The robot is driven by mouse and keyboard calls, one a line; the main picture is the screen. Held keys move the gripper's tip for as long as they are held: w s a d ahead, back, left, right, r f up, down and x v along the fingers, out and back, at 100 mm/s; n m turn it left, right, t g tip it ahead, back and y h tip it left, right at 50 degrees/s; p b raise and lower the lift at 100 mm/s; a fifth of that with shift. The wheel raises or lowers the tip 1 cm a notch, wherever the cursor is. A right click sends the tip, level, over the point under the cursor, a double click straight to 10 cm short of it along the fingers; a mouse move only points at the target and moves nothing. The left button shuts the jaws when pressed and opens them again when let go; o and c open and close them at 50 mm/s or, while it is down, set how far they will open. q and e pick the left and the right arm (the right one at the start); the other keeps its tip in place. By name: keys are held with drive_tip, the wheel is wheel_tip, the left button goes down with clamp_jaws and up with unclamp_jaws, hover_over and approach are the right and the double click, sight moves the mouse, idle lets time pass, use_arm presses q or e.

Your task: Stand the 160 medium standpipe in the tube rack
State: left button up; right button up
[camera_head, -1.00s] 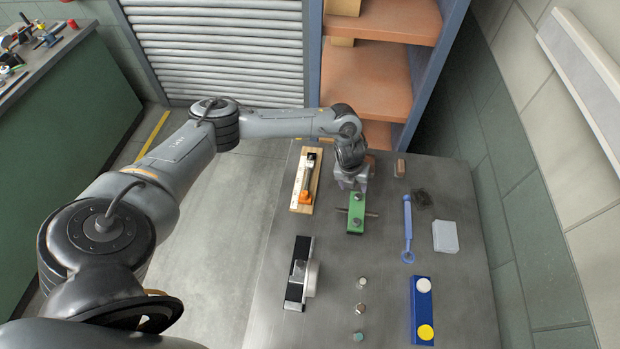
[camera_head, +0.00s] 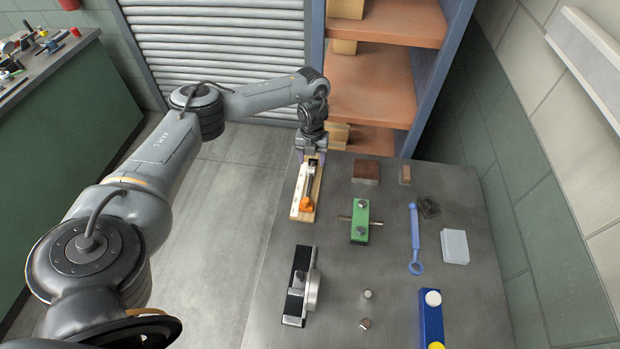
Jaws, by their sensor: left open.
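My left gripper (camera_head: 311,157) is open and points down over the far end of a wooden board (camera_head: 299,211) that carries an orange-ended tool (camera_head: 307,203). I cannot tell whether it touches the board or the tool. Two small metallic cylinders (camera_head: 367,295) (camera_head: 364,324) stand at the near middle of the table; I cannot tell which thing is the 160 medium standpipe. A blue block (camera_head: 432,318) with a white and a yellow round top is at the near right, cut by the frame edge. I cannot tell whether it is the tube rack. My right gripper is out of view.
On the grey table (camera_head: 390,275) are a green block (camera_head: 360,230) with a crossing rod, a black-and-silver device (camera_head: 300,287), a blue ring-ended tool (camera_head: 415,240), a pale box (camera_head: 454,246) and a brown block (camera_head: 366,172). An orange shelf unit (camera_head: 370,88) stands behind.

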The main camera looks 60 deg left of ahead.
sight(311, 169)
use_arm(q)
drive_tip(key=shift+s+a+f, duration=0.1)
drive_tip(key=shift+a+f, duration=0.05)
drive_tip(key=shift+f, duration=2.45)
clamp_jaws()
drive_tip(key=shift+r, duration=0.1)
